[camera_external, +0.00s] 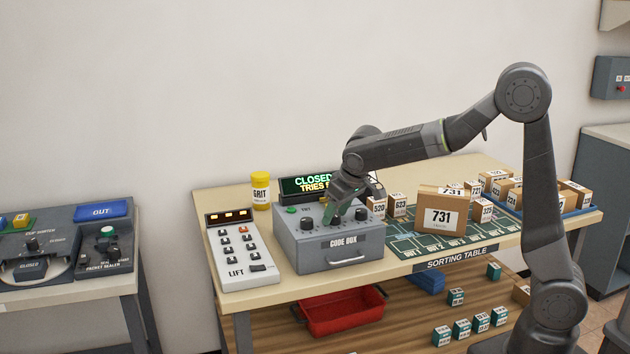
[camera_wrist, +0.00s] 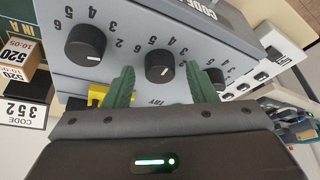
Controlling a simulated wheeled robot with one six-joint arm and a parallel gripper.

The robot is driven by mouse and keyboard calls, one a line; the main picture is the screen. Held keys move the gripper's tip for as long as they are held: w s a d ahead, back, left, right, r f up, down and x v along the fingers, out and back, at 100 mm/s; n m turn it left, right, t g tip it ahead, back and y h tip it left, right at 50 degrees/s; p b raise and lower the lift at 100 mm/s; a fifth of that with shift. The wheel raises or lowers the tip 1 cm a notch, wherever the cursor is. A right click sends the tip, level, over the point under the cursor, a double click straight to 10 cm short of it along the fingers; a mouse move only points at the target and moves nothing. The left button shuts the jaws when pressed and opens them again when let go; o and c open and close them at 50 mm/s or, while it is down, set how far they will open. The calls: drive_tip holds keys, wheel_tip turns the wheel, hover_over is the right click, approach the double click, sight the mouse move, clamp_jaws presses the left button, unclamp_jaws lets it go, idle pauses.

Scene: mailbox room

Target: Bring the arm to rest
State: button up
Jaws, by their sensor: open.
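My gripper (camera_external: 345,212) is at the end of my arm, pointing down over the top of the grey code box (camera_external: 340,258) on the sorting table. In the wrist view my gripper (camera_wrist: 160,75) has its two green fingers apart, with nothing held between them. The box's middle knob (camera_wrist: 159,68) shows in the gap between the fingertips; I cannot tell whether they touch it. A second knob (camera_wrist: 85,46) is left of the fingers, and a third knob (camera_wrist: 214,77) is partly hidden behind the right finger. My arm reaches across the table, bent at the elbow.
A lit sign (camera_external: 312,186) behind the box reads CLOSED. A lift keypad (camera_external: 240,250) and yellow grit jar (camera_external: 261,190) stand left of it. Several parcels, including a box marked 731 (camera_external: 441,212), stand to the right. A red bin (camera_external: 343,311) is below. Open air lies above the table.

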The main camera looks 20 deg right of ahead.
drive_tip(key=m+h+b, duration=0.1)
drive_tip(key=m, duration=0.2)
drive_tip(key=m+h+b, duration=0.1)
drive_tip(key=m, duration=0.2)
drive_tip(key=shift+a+t, duration=0.2)
drive_tip(key=shift+t, duration=0.2)
drive_tip(key=shift+s+r, duration=0.15)
drive_tip(key=shift+r, duration=0.2)
drive_tip(key=shift+v, duration=1)
drive_tip(key=o, duration=0.6)
drive_tip(key=shift+s+r+p, duration=0.1)
drive_tip(key=shift+r+p, duration=0.15)
drive_tip(key=shift+p, duration=0.05)
drive_tip(key=shift+c, duration=0.2)
drive_tip(key=o, duration=0.5)
drive_tip(key=p+v, duration=0.2)
drive_tip(key=v, duration=0.1)
drive_tip(key=shift+d+p, duration=0.1)
drive_tip(key=shift+p, duration=0.25)
drive_tip(key=s+d+r+h+p, duration=0.1)
drive_tip(key=s+r+p, duration=0.2)
drive_tip(key=r+p, duration=0.45)
drive_tip(key=s+d+r+h+p, duration=0.1)
drive_tip(key=s+d+r+p, duration=0.15)
drive_tip(key=r+p, duration=0.55)
drive_tip(key=b+x, duration=0.7)
drive_tip(key=x, duration=0.1)
drive_tip(key=shift+f+m+g, duration=0.25)
drive_tip(key=shift+m+g, duration=0.05)
